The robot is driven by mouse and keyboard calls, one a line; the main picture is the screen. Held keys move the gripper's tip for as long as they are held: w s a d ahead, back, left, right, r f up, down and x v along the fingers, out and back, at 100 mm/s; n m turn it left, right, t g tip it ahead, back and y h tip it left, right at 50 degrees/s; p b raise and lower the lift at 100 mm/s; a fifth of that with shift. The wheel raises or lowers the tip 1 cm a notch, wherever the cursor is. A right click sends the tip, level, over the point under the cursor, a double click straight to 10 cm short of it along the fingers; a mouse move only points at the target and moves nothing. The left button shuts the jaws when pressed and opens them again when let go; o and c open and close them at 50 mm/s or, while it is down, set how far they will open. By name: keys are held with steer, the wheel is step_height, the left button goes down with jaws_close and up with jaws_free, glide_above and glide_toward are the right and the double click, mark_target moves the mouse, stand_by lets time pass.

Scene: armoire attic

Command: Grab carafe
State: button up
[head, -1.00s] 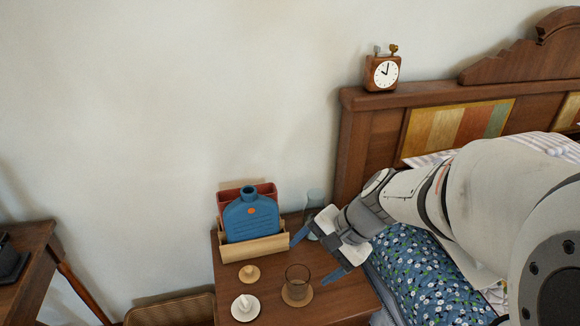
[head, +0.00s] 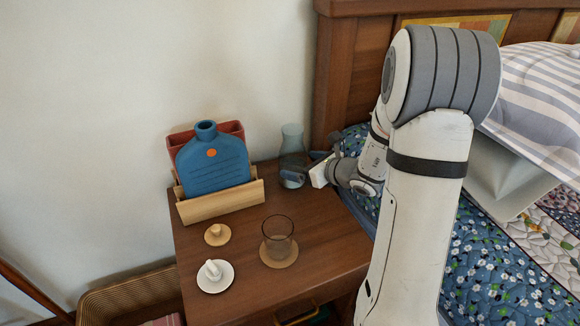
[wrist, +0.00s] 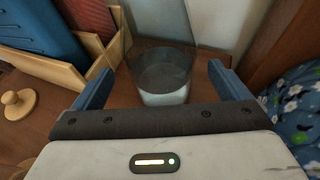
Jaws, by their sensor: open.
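The carafe (head: 292,140) is a clear glass vessel standing upright at the back right of the nightstand, beside the headboard; its lower part is partly hidden by my gripper. In the wrist view the carafe (wrist: 163,65) stands between my two blue fingers. My gripper (head: 305,172) is open and low at the carafe, with one finger on each side of it. In the wrist view my gripper (wrist: 165,88) shows gaps between the fingers and the glass.
A wooden holder (head: 222,203) with a blue bottle-shaped item (head: 212,165) and a red item stands left of the carafe. A brown glass (head: 278,238), a wooden knob (head: 217,235) and a white dish (head: 215,280) sit in front. The bed is at the right.

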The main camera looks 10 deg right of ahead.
mark_target(293, 163)
steer(key=b+x, duration=0.1)
steer(key=x, duration=0.3)
steer(key=shift+w+a+f+b, duration=0.1)
steer(key=shift+w+f+b, duration=0.1)
steer(key=shift+b, duration=0.15)
steer(key=shift+w+a, duration=0.2)
steer(key=shift+w, duration=0.15)
steer(key=shift+c, duration=0.4)
steer(key=c, duration=1.5)
